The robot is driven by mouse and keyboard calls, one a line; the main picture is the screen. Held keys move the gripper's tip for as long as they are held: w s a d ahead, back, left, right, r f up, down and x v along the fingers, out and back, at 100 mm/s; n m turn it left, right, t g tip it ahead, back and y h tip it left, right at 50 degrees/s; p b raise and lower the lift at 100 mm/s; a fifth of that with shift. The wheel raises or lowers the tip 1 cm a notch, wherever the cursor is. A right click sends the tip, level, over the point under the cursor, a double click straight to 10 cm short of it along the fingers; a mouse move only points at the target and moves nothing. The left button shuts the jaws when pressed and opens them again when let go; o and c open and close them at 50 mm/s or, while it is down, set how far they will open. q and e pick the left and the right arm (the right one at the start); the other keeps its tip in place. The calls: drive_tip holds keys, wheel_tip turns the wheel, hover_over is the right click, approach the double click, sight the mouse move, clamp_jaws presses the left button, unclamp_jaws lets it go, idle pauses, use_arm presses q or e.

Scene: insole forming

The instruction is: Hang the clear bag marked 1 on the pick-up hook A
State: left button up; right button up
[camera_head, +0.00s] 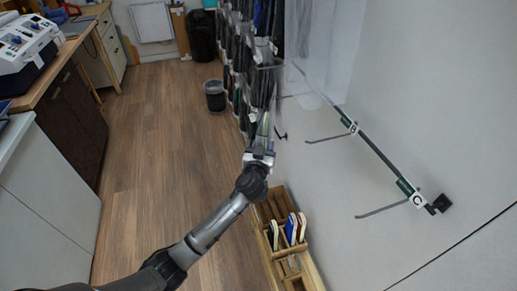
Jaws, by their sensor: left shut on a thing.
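My left gripper (262,143) is in the middle of the view at the end of my left arm, shut on the clear bag. The bag (265,122) shows as a thin, pale strip with a greenish tint above the jaws, seen nearly edge-on. Its mark cannot be read. A dark rail (378,155) on the white wall carries hooks with letter tags. Hook B (330,138) and hook C (383,211) stick out to the left, empty. Hook A, farther up the rail, cannot be made out clearly near the bag. My right gripper is not in view.
A wooden rack (262,243) with blue and white insoles stands below right of my arm. Dark items hang in rows (238,60) behind the gripper. A translucent sheet (318,50) hangs at the top. Bins (215,96) stand on the open wooden floor.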

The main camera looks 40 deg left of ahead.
use_arm(q)
drive_tip(key=w+b, duration=0.1)
drive_tip(key=w+d+f+b, duration=0.1)
drive_tip(key=shift+w+d, duration=0.3)
drive_tip(key=shift+w, duration=0.05)
idle(0.4)
idle(0.5)
drive_tip(key=o, duration=1)
